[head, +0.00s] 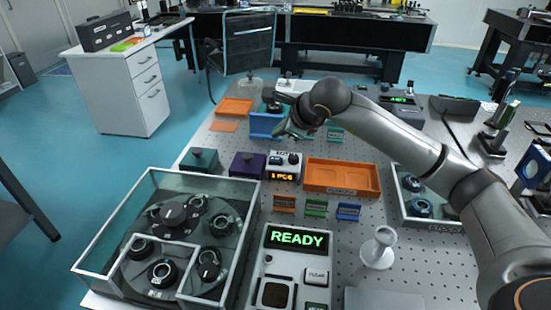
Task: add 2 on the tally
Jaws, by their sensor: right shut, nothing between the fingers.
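No object here is clearly readable as the tally. A small white device (284,166) with knobs and an orange lit display stands mid-table; its characters are too small to read surely. A white console (290,272) nearer me shows a green READY screen, a CLEAR key and a dark square pad. My right arm reaches in from the right. My right gripper (290,131) is shut and empty, above the table beyond the small white device and close to the blue bin (262,124). The arm partly hides the gripper and what lies behind it. My left gripper is out of view.
A glass-walled case (95,262) with round dark parts stands front left. An orange tray (342,190) lies right of the white device, with small orange, green and blue labelled holders in front. A white pedestal (378,248) stands front right. Teal and purple boxes (247,165) sit left.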

